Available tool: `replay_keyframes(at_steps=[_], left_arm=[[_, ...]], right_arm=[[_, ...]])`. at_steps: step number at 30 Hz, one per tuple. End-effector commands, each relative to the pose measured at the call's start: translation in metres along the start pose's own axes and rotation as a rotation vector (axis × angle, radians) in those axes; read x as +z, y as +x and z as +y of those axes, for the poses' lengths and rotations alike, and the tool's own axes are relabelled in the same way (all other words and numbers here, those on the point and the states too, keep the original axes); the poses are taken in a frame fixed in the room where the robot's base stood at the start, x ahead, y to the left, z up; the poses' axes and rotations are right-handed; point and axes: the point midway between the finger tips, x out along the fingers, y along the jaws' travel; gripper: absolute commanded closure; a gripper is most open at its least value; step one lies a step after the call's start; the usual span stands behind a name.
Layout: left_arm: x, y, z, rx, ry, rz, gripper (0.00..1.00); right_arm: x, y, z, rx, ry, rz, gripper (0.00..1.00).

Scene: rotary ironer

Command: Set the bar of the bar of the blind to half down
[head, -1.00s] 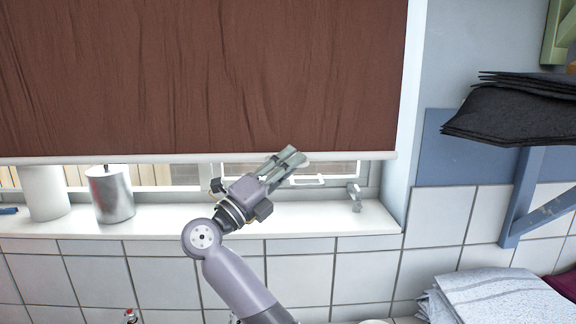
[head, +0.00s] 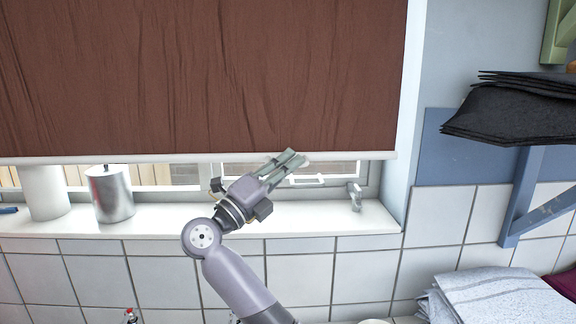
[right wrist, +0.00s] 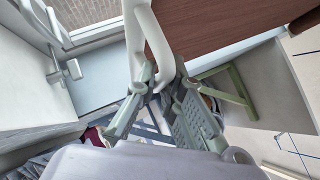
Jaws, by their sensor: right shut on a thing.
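The brown blind (head: 140,80) hangs over the upper part of the window, with its pale bar (head: 110,159) along the lower edge, a little above the sill. My right gripper (head: 293,161) is at this bar, right of its middle. In the right wrist view, a white curved part (right wrist: 150,35) of the bar runs down between the fingers (right wrist: 163,85), which are shut on it. The brown blind also shows there (right wrist: 225,25). The exact contact is partly hidden by the fingers. My left gripper is not in view.
A white cylinder (head: 45,193) and a metal canister (head: 110,195) stand on the sill (head: 160,219) at left. A window latch (head: 355,196) is at right. Dark folded cloths (head: 515,113) lie on a shelf; light cloths (head: 490,295) lie below.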

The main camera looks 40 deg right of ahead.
Motion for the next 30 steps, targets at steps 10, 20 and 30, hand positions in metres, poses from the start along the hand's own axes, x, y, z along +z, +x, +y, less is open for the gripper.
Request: replay_keyframes(at_steps=[10, 20, 30], left_arm=[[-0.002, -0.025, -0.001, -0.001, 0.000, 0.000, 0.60], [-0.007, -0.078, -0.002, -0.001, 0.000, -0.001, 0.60], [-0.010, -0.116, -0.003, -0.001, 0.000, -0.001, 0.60]], right_arm=[[0.018, 0.017, -0.037, 0.004, 0.010, -0.001, 1.00], [0.058, 0.057, -0.122, 0.003, 0.011, -0.002, 1.00], [0.089, 0.087, -0.187, 0.001, 0.008, -0.004, 1.00]])
